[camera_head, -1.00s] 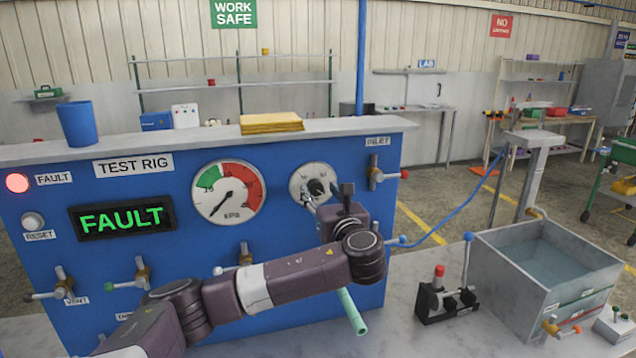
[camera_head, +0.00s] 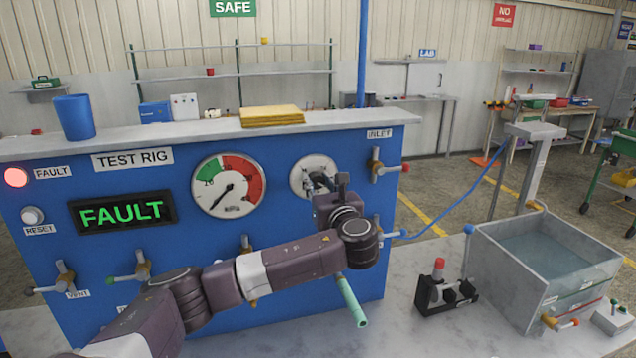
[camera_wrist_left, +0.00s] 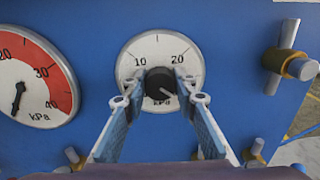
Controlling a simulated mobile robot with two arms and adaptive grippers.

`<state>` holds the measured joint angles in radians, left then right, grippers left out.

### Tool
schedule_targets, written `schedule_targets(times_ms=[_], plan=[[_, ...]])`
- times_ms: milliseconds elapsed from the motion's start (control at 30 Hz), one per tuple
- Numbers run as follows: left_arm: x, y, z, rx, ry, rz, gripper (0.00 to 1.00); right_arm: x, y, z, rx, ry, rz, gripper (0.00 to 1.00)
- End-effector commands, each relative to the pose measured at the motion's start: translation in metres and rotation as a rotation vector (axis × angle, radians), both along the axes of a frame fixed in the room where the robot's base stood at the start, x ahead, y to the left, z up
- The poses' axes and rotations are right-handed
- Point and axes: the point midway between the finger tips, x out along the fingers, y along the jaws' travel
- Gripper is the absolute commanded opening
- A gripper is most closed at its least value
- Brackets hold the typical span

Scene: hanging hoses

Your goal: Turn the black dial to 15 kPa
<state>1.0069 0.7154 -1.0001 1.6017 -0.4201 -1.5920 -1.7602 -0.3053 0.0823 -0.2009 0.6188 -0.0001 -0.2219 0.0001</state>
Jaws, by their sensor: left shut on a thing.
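The black dial (camera_wrist_left: 160,84) sits at the middle of a white round scale plate (camera_wrist_left: 135,62) on the blue panel, with 10 and 20 marked. In the left wrist view a light pointer mark on the dial aims to the lower right, away from the 10 and 20 marks. My left gripper (camera_wrist_left: 160,90) is shut on the dial, one finger on each side. In the head view the left gripper (camera_head: 322,182) is at the scale plate (camera_head: 305,170) and hides most of the dial. The round gauge (camera_head: 229,186) has its needle at the lower left. My right gripper is not in view.
The inlet valve (camera_head: 378,168) is right of the dial. The sign (camera_head: 123,211) reads FAULT and a red fault lamp (camera_head: 16,178) is lit. A green hose (camera_head: 351,302) hangs below my arm. A water tank (camera_head: 545,275) stands at right.

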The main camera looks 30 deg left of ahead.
Motion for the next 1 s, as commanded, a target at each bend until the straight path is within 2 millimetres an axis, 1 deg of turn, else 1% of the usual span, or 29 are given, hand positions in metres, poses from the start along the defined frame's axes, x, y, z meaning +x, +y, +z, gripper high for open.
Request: schedule_targets(times_ms=[167, 367, 1000], plan=[[0.0, 0.0, -0.002, -0.019, -0.021, 0.0, 0.02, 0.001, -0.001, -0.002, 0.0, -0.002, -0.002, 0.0], [-0.001, 0.0, -0.003, -0.083, -0.095, 0.0, 0.02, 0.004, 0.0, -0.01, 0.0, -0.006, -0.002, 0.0], [-0.002, 0.001, -0.006, -0.463, -0.538, 0.0, 0.02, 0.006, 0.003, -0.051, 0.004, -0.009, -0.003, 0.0]])
